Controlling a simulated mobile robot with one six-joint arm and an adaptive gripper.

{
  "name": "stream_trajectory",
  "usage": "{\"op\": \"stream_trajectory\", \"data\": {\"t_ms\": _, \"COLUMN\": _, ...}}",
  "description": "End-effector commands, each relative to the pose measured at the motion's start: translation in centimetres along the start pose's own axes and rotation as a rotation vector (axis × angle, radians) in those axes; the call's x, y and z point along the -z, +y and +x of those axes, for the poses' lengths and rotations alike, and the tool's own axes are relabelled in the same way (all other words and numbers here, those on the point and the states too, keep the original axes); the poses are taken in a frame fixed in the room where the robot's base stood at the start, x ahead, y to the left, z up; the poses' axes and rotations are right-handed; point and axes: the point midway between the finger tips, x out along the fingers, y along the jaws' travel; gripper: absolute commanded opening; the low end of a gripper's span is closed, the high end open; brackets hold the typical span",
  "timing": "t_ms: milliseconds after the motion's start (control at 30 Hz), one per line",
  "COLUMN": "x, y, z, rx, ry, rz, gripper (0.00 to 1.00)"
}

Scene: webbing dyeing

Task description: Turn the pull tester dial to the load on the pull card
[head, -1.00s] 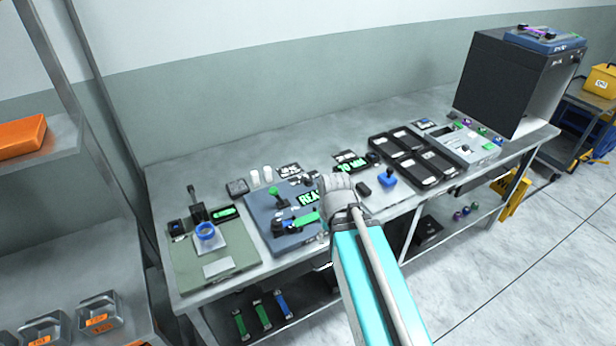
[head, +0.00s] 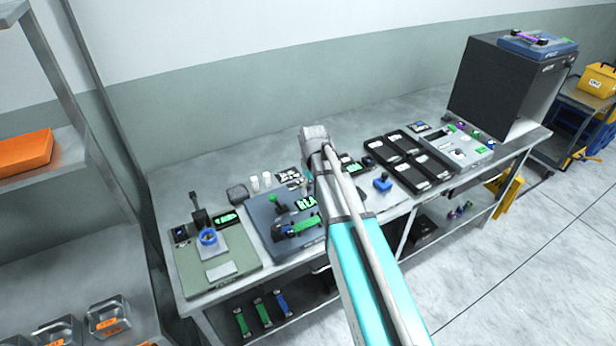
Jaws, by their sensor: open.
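A blue-grey bench device (head: 262,217) with green-and-black clamp parts (head: 300,226) and a lit green display (head: 305,203) looks like the pull tester. I cannot tell which of its small dark parts is the dial. A black card with white print (head: 287,175) stands behind it; its text is too small to read, so I cannot tell if it is the pull card. My gripper (head: 306,183) is over the back right part of this device, mostly hidden by my wrist and arm. Its jaws are open, and I see nothing held. My arm covers the device's right side.
A green-based device (head: 190,278) with a blue ring (head: 208,237) stands at left. Black trays (head: 398,172), a blue-knobbed part (head: 382,183), a grey tray (head: 474,155) and a black cabinet (head: 492,85) stand to the right. The bench's back strip (head: 215,160) is mostly clear.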

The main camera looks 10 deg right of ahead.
Motion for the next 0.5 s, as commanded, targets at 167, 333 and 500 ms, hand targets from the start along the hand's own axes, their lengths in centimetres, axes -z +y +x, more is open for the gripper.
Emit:
{"op": "stream_trajectory", "data": {"t_ms": 167, "x": 6.1, "y": 3.1, "z": -2.7, "rx": 0.000, "ry": 0.000, "rz": -0.155, "gripper": 0.79}}
{"op": "stream_trajectory", "data": {"t_ms": 333, "x": 9.3, "y": 4.7, "z": -3.9, "rx": 0.000, "ry": 0.000, "rz": -0.264, "gripper": 0.79}}
{"op": "stream_trajectory", "data": {"t_ms": 500, "x": 10.7, "y": 5.4, "z": -4.3, "rx": 0.000, "ry": 0.000, "rz": -0.317, "gripper": 0.79}}
